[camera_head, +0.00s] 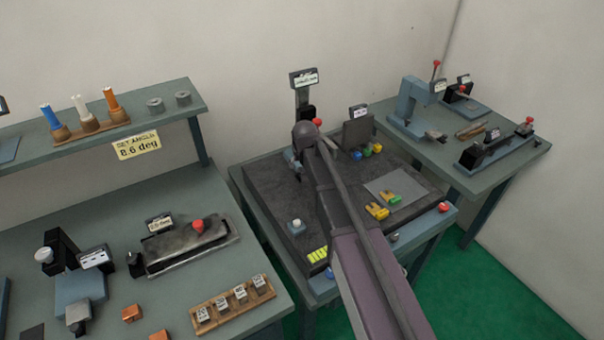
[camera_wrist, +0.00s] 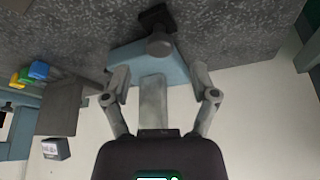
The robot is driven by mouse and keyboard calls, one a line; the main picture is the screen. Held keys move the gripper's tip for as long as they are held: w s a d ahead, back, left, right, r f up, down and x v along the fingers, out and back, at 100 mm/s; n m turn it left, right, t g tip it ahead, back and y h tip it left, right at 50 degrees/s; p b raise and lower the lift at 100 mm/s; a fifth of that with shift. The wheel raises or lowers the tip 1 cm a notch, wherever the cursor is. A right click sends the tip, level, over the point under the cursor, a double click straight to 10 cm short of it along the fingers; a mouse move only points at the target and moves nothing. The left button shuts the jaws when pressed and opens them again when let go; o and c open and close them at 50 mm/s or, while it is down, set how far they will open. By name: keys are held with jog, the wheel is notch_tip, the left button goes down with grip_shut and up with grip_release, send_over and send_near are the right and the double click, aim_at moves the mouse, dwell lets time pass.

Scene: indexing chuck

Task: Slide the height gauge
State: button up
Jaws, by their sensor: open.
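The height gauge stands upright at the back left of the dark surface plate (camera_head: 262,192). In the head view its labelled display head (camera_head: 303,78) shows above my arm. My arm hides much of its lower part. In the wrist view its blue-grey base (camera_wrist: 122,62) lies beyond my fingertips, with a rounded grey knob (camera_wrist: 160,46) on a dark piece. My gripper (camera_wrist: 158,68) is open, with a finger on either side of a pale upright part (camera_wrist: 154,95). I cannot tell whether either finger touches it. The gripper is mostly hidden in the head view.
A dark labelled block (camera_head: 358,132) stands right of the gauge, with coloured pieces beside it. It also shows in the wrist view (camera_wrist: 62,108). Yellow and green blocks (camera_head: 377,211) lie near a grey sheet. Workbenches stand left (camera_head: 100,215) and right (camera_head: 455,165).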

aim_at(301, 169)
jog(key=shift+b+x, duration=1.45)
jog(key=shift+x, duration=0.45)
grip_shut()
